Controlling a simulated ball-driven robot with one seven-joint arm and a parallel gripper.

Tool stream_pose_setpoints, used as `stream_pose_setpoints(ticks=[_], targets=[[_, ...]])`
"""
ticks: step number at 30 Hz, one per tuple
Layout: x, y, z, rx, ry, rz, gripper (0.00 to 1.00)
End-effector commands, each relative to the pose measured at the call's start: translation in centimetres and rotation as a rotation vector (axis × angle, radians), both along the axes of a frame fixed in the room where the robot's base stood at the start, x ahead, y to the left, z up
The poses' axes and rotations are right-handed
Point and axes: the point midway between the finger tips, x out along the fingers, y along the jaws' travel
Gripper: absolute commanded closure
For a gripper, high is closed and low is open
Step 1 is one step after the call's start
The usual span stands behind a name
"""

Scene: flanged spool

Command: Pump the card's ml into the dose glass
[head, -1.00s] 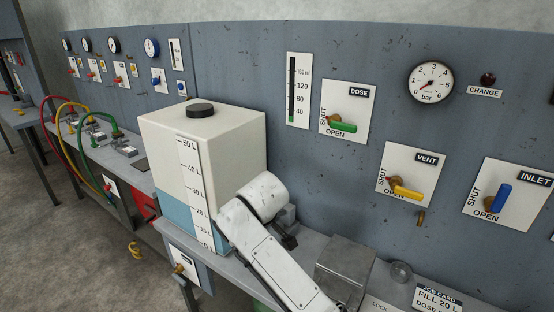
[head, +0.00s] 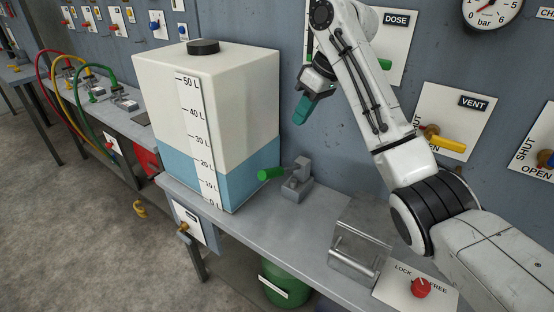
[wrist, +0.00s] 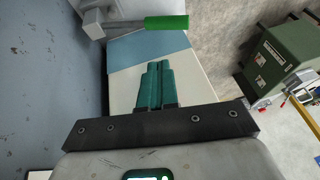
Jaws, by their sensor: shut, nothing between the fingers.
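My gripper (head: 302,108) is shut and empty, its teal fingers pointing down beside the tank's right side, above the pump. The fingers also show together in the wrist view (wrist: 158,64). The small grey pump (head: 297,182) stands on the bench right of the tank, its green handle (head: 268,174) pointing left. The handle shows in the wrist view (wrist: 166,22), apart from the fingers. The white tank (head: 222,95) holds blue liquid to a little above 20 L. The DOSE panel (head: 397,45) is partly behind my arm; its valve and most of the dose glass are hidden. The job card is out of view.
The VENT panel has a yellow lever (head: 445,140). A red LOCK/FREE knob (head: 421,288) and a clear-fronted grey box (head: 357,252) are at the bench's right. A green container (head: 285,283) stands below. Bench space (head: 265,222) before the pump is clear.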

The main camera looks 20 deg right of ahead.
Motion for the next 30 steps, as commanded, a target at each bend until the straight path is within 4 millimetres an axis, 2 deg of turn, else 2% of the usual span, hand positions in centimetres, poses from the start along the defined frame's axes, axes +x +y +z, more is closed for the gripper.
stream_pose_setpoints(ticks=[7,11,25,30], targets=[[0.1,0.2,-0.3,0.000,0.000,0.000,1.00],[0.3,0.7,-1.5,0.001,-0.001,0.001,1.00],[2.2,3.4,-9.5,-0.001,0.003,0.000,1.00],[1.9,4.6,-11.4,-0.001,-0.001,0.001,1.00]])
